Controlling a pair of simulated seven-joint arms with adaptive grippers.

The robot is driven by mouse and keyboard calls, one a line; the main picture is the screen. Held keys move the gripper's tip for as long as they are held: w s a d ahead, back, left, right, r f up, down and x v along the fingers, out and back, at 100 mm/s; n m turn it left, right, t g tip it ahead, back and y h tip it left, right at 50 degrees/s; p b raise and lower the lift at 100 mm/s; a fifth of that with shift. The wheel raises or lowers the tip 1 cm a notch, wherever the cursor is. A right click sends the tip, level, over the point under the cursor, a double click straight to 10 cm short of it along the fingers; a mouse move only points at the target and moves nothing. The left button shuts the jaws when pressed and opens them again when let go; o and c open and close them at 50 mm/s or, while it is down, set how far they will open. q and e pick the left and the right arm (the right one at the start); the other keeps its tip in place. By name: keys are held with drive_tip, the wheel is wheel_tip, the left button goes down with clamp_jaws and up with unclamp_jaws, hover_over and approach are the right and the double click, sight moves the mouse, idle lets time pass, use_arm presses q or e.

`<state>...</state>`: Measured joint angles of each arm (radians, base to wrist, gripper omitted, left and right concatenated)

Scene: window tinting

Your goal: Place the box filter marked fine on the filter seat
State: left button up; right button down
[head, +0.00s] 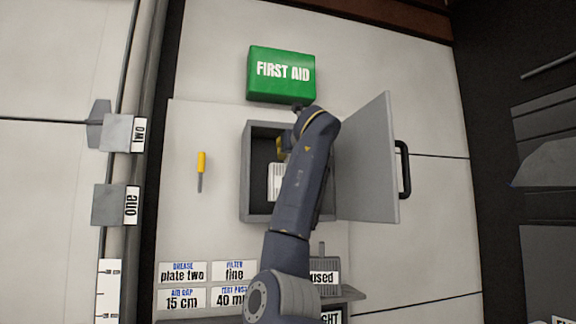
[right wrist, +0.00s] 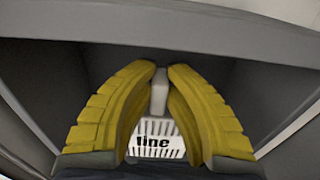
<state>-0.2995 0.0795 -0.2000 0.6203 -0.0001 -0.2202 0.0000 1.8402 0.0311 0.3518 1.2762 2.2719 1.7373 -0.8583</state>
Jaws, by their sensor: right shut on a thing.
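The white ribbed box filter (head: 275,181) is inside the open grey wall box, partly hidden behind my right arm. My right gripper (head: 281,148) reaches into the wall box from above the filter. In the right wrist view its yellow fingers (right wrist: 160,90) are closed around the filter's grey upright handle (right wrist: 160,94). The filter seat cannot be made out; the box interior is mostly hidden or dark. My left gripper is not in view.
The wall box (head: 247,187) has its grey door (head: 368,165) swung open to the right. A green first aid box (head: 281,75) hangs above. A yellow-handled tool (head: 201,171) hangs at left. A sign reads "filter fine" (head: 234,271). A grey bin labelled "used" (head: 325,262) stands below.

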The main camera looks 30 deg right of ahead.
drive_tip(key=shift+f, duration=1.8)
drive_tip(key=c, duration=1.5)
unclamp_jaws()
drive_tip(key=shift+o, duration=0.2)
drive_tip(key=v, duration=1.2)
